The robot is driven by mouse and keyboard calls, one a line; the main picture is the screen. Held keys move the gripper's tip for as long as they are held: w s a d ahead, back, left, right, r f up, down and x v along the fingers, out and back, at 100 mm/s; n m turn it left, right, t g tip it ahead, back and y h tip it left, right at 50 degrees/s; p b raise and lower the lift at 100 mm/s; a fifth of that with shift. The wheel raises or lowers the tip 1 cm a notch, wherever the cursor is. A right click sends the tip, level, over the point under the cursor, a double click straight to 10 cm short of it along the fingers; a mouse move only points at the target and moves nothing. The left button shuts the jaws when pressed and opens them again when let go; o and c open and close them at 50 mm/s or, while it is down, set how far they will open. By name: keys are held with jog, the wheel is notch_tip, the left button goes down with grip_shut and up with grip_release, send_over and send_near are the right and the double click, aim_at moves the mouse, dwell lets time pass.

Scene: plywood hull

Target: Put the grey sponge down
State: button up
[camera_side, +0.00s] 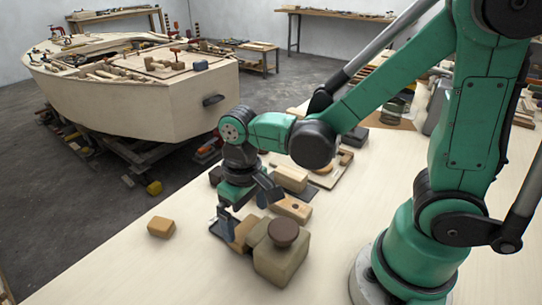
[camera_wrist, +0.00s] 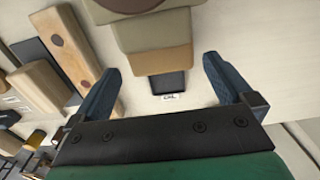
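My gripper (camera_side: 246,207) is low over the pale table, its two blue-grey fingers apart. In the wrist view the gripper (camera_wrist: 162,83) is wide open with nothing clasped between the fingertips. No plainly grey sponge can be made out. A block with an olive-grey layer (camera_wrist: 155,32) and a tan layer (camera_wrist: 161,61) lies just beyond the fingers; it also shows in the side view (camera_side: 242,234). A dark flat piece with a white label (camera_wrist: 167,83) shows at its near edge, between the fingers; whether it lies under the block is unclear.
A khaki block (camera_side: 281,262) with a round brown knob (camera_side: 283,231) stands close to the gripper. A wooden block with dark spots (camera_side: 292,208) and other blocks lie behind. A small orange-tan block (camera_side: 161,227) lies left. The front-left table is clear.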

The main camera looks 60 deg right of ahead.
notch_tip(320, 180, up, 13)
jog(key=d+f+t, duration=0.4)
jog(key=d+t, duration=0.1)
jog(key=t, duration=0.2)
jog(key=shift+w+d+f, duration=0.25)
jog(key=shift+w, duration=0.05)
dwell(1.1)
jog(key=g, duration=0.7)
send_over(247, 228)
notch_tip(247, 228, down, 7)
jog(key=shift+f, duration=2.9)
